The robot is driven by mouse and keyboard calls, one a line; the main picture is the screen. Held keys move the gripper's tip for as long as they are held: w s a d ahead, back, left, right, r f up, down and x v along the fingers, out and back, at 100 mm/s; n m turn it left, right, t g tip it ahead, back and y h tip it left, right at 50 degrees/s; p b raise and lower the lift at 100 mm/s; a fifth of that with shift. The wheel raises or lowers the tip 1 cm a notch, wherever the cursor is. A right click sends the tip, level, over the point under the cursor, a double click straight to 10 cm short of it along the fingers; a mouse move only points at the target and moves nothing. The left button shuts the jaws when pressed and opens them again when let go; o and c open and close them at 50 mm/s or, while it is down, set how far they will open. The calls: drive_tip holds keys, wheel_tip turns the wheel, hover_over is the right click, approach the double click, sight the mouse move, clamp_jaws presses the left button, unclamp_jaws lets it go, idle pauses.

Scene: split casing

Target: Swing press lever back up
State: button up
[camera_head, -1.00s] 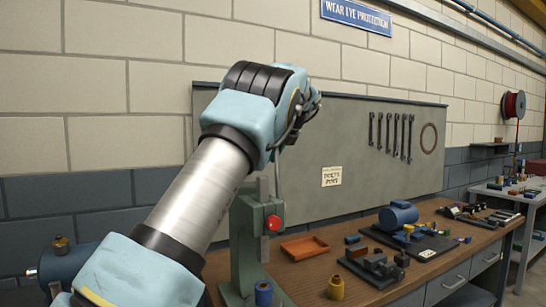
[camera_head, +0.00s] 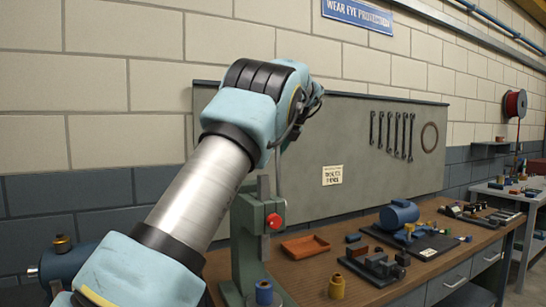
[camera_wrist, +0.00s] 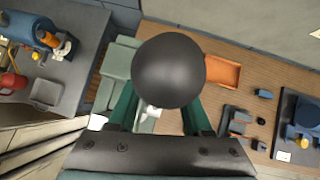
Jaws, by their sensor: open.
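The green press (camera_head: 249,240) stands on the bench, with a red knob (camera_head: 273,221) on its front. A thin grey lever rod (camera_head: 279,175) rises above it, its top hidden behind my arm. In the wrist view a large dark ball (camera_wrist: 170,70), which looks like the lever's knob, fills the middle, in front of the green press body (camera_wrist: 112,75). My gripper (camera_wrist: 159,112) is open, its dark green fingers showing on either side of the ball. I cannot tell whether they touch it. In the head view my gripper is hidden behind my wrist.
An orange tray (camera_head: 305,247) lies right of the press. A blue cylinder (camera_head: 264,292) and a yellow one (camera_head: 336,287) stand at the front. A blue motor-like part (camera_head: 399,214) and several small parts lie farther right. A tool board (camera_head: 345,140) backs the bench.

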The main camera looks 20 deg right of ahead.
drive_tip(key=v, duration=0.9)
drive_tip(key=shift+s+r, duration=0.2)
drive_tip(key=shift+d, duration=0.1)
